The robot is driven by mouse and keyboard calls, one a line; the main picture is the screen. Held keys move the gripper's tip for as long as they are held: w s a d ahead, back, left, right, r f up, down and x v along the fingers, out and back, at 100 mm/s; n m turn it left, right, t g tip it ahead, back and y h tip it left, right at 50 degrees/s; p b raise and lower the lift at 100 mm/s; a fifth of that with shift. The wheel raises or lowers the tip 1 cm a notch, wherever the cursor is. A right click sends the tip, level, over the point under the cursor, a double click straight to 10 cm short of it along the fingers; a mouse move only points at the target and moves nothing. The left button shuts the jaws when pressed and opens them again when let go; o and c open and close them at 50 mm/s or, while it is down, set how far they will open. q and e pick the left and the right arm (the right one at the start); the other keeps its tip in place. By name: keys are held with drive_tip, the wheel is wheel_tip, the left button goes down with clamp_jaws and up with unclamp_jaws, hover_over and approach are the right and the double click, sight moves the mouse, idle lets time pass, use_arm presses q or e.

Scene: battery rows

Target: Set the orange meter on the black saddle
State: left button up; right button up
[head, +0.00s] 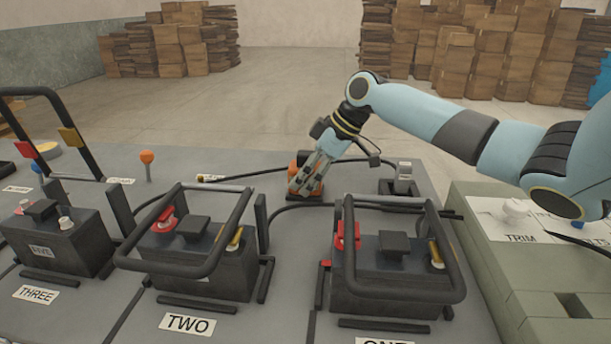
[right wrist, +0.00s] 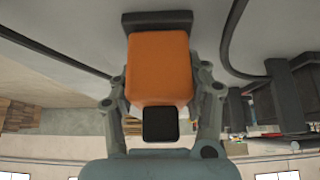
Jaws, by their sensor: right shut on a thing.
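The orange meter (head: 293,168) is at the back middle of the grey bench in the head view, partly hidden behind my gripper. In the right wrist view the meter (right wrist: 160,62) is a rounded orange block with a small black square part, between the two fingers. My right gripper (head: 304,187) points down and is shut on the meter; it also shows in the right wrist view (right wrist: 160,95). A black saddle (right wrist: 157,20) shows just beyond the meter's far end there; I cannot tell whether they touch. My left gripper is not in view.
Battery TWO (head: 205,265) and battery ONE (head: 385,275), with raised black handle bars, stand in front. A grey connector on a black base (head: 403,180) is right of the meter. Black cables run nearby. A greenish console (head: 540,270) is at the right.

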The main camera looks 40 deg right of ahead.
drive_tip(key=shift+f, duration=0.15)
drive_tip(key=o, duration=1.3)
drive_tip(key=shift+p+v, duration=1.1)
drive_tip(key=shift+v, duration=5.05)
drive_tip(key=shift+w+a, duration=0.1)
